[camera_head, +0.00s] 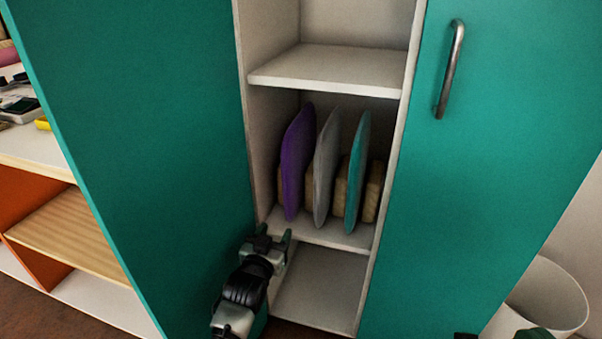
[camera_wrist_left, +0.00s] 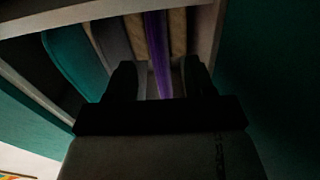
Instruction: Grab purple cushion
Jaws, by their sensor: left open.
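The purple cushion (camera_head: 297,160) stands on edge in the cabinet's middle compartment, at the left of a row of three. My left gripper (camera_head: 275,238) is low in front of it, near the front edge of the shelf, with its fingers open and apart. In the left wrist view, the purple cushion (camera_wrist_left: 156,50) shows as a narrow strip between the two dark fingers of the left gripper (camera_wrist_left: 160,80). I see no grip on it. Dark bits at the bottom right edge of the head view may be my right gripper, but I cannot tell its state.
A grey cushion (camera_head: 325,165) and a teal cushion (camera_head: 356,175) stand to the right of the purple one, with wooden supports (camera_head: 372,192) among them. A shelf (camera_head: 330,70) lies above. Teal doors flank the opening, the left one (camera_head: 150,130) beside my left arm. A white bin (camera_head: 545,300) stands right.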

